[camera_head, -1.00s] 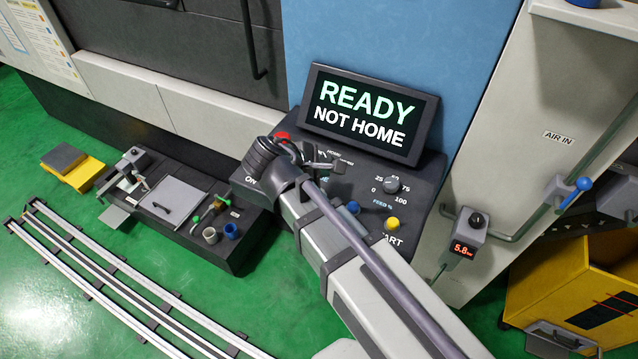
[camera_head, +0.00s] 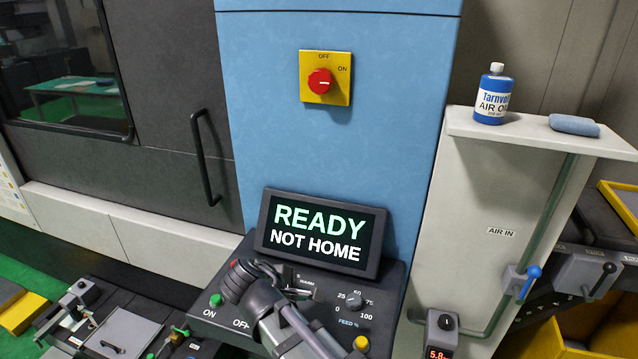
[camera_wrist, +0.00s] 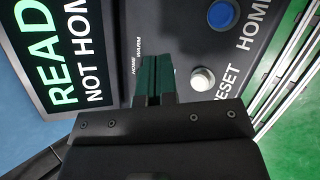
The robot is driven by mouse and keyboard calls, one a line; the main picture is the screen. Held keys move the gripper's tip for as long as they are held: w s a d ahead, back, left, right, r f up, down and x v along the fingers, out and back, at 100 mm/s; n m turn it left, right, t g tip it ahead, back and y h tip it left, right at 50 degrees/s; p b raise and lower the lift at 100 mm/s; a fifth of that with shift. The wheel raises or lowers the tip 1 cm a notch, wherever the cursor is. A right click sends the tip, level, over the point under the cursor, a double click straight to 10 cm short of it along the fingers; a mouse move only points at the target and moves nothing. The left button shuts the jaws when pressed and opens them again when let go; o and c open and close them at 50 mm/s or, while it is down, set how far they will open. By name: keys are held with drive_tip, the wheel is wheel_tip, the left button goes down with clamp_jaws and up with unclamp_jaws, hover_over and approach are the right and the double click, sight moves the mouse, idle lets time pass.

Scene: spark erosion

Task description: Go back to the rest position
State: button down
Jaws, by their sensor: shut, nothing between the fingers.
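My gripper (camera_wrist: 153,62) shows in the wrist view as two dark green fingers, closed together with nothing between them. It is over the dark control panel (camera_head: 225,306), near the HOME/WARM label. A blue button (camera_wrist: 221,14) marked HOME and a whitish button (camera_wrist: 202,79) marked RESET lie to the right of the fingers. In the head view my arm reaches in from below, its end over the panel; the fingertips are hard to make out there. The screen (camera_head: 318,236) reads READY, NOT HOME. I cannot tell whether the fingers touch the panel.
A yellow plate with a red switch (camera_head: 320,81) is on the blue column above. A blue bottle (camera_head: 493,95) and a blue cloth or sponge (camera_head: 574,125) rest on the shelf at right. A blue-handled air valve (camera_head: 523,280) and a door handle (camera_head: 203,158) stick out.

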drive_tip(key=d+m+g, duration=0.1)
drive_tip(key=d+m, duration=0.1)
drive_tip(key=d, duration=0.2)
drive_tip(key=w+d+f+m+g, duration=0.1)
drive_tip(key=d+m, duration=0.1)
drive_tip(key=d, duration=0.2)
drive_tip(key=d+f+m+g+y, duration=0.1)
drive_tip(key=d+m, duration=0.1)
drive_tip(key=d, duration=0.2)
drive_tip(key=shift+w+d+f+m, duration=0.1)
drive_tip(key=shift+w+f+m, duration=0.2)
drive_tip(key=shift+m, duration=0.1)
drive_tip(key=s+d+f+m+g+y, duration=0.2)
drive_tip(key=d+m+y, duration=0.2)
drive_tip(key=d+m, duration=0.8)
wheel_tip(320, 180, down, 7)
drive_tip(key=s+d+n+g+b, duration=0.1)
drive_tip(key=s+d+b, duration=0.1)
drive_tip(key=b, duration=0.5)
drive_tip(key=shift+s, duration=0.45)
drive_tip(key=shift+r, duration=0.1)
